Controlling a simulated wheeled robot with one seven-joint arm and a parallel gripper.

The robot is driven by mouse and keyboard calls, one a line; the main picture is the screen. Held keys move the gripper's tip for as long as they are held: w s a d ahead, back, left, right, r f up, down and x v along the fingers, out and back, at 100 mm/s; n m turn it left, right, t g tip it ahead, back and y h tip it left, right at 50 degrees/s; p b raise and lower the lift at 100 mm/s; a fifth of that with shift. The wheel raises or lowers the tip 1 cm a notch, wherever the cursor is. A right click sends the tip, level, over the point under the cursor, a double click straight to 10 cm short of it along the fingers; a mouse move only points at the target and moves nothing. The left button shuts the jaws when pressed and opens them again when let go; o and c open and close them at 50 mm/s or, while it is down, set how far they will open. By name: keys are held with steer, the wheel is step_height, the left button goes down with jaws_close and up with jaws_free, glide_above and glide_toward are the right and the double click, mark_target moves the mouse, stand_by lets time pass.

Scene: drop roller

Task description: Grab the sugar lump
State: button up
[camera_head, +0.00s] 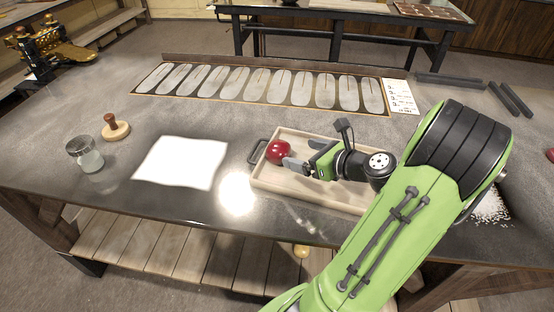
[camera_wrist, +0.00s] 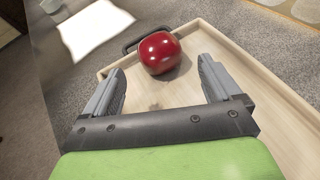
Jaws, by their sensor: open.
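The sugar lump (camera_head: 279,152) is a glossy, dark red, rounded lump at the left end of a shallow wooden tray (camera_head: 322,200). In the wrist view the lump (camera_wrist: 160,53) lies at the tray's corner, near the handle. My gripper (camera_head: 305,157) is over the tray, to the right of the lump. In the wrist view my gripper (camera_wrist: 162,74) is open with nothing between its fingers. The lump shows just beyond the fingertips, roughly centred between them. No contact is visible.
The tray has raised walls and a dark handle (camera_head: 257,152). A white sheet (camera_head: 181,162), a glass jar (camera_head: 88,158) and a wooden stamp (camera_head: 115,130) lie to the left. White grains (camera_head: 490,206) lie at the right. A moulded panel (camera_head: 260,85) lies behind.

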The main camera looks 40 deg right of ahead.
mark_target(270, 148)
steer(key=x, duration=0.2)
steer(key=b+x, duration=0.1)
steer(key=x, duration=0.2)
steer(key=b+x, duration=0.1)
steer(key=x, duration=0.2)
steer(key=shift+w+a+f, duration=0.1)
steer(key=shift+a+f, duration=0.1)
steer(key=shift+f, duration=0.25)
steer(key=shift+r, duration=0.1)
steer(key=shift+c, duration=0.2)
